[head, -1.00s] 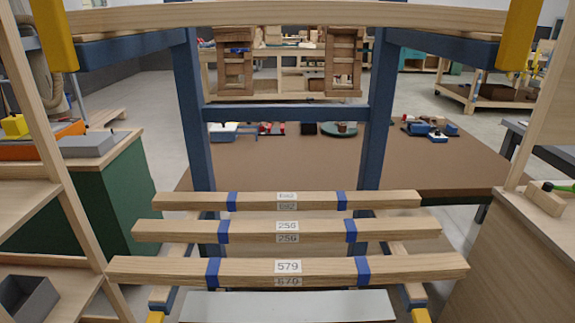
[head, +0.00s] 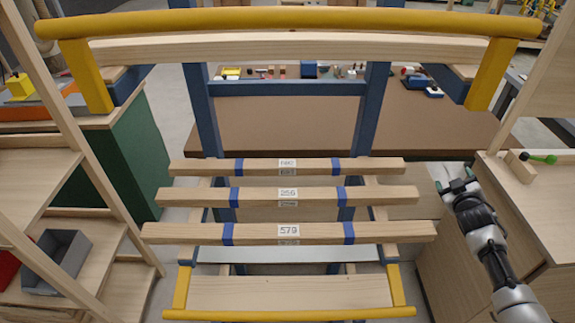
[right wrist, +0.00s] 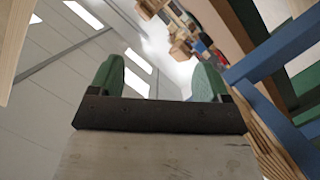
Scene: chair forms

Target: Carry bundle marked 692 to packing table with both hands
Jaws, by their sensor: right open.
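Three wooden bundles with blue bands lie across the rack. The farthest bundle (head: 230,167) has a small label that reads like 692, though it is blurred. In front of it lie the bundle marked 256 (head: 262,194) and the bundle marked 579 (head: 262,233). My right gripper (head: 455,184) is to the right of the bundles, apart from them. In the right wrist view its two green fingers (right wrist: 158,85) are spread with nothing between them. My left gripper is not in view. A brown-topped table (head: 300,125) stands behind the rack; no sign shows whether it is the packing table.
Blue uprights (head: 370,110) and a yellow top rail (head: 290,22) frame the rack. A wooden cabinet (head: 520,215) stands close on the right. Wooden shelves with a grey bin (head: 58,258) stand on the left. A yellow lower rail (head: 290,314) crosses the front.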

